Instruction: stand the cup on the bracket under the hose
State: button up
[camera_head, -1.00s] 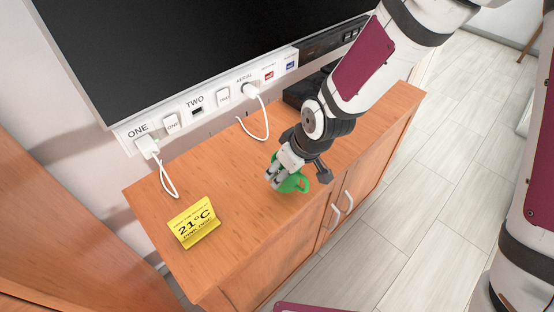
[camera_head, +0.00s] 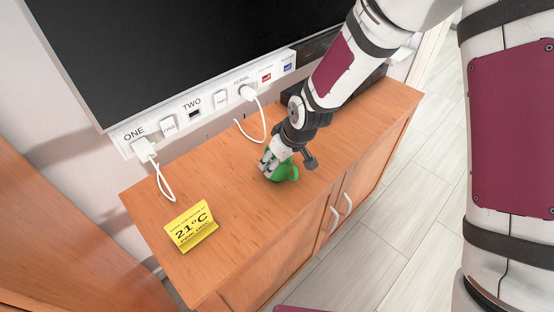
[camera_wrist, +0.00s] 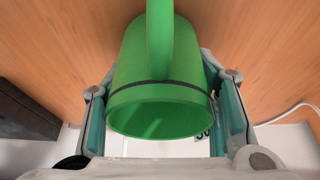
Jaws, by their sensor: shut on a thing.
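The green cup (camera_head: 286,172) is in my gripper (camera_head: 270,164), over the wooden cabinet top (camera_head: 240,215) near its front edge. I cannot tell whether the cup touches the wood. In the wrist view the cup (camera_wrist: 150,70) sits between the two fingers of my gripper (camera_wrist: 162,100), which press on its sides. Its open mouth faces the wrist camera and its handle (camera_wrist: 160,40) is at the top of that picture. A dark band runs round it near the rim. I can make out no bracket or hose in these views.
A yellow sign reading 21°C (camera_head: 191,227) stands on the cabinet's left part. A white socket strip (camera_head: 205,100) runs below the black screen (camera_head: 190,50), with white cables (camera_head: 262,125) hanging. Bare wood lies between sign and cup.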

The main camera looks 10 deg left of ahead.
aim_at(289, 163)
jog(key=shift+f, duration=0.2)
jog(key=o, duration=1.2)
jog(key=shift+r, duration=0.1)
jog(key=p+v, duration=0.1)
jog(key=v, duration=1.1)
jog(key=shift+r+p, duration=0.15)
jog(key=shift+p, duration=0.25)
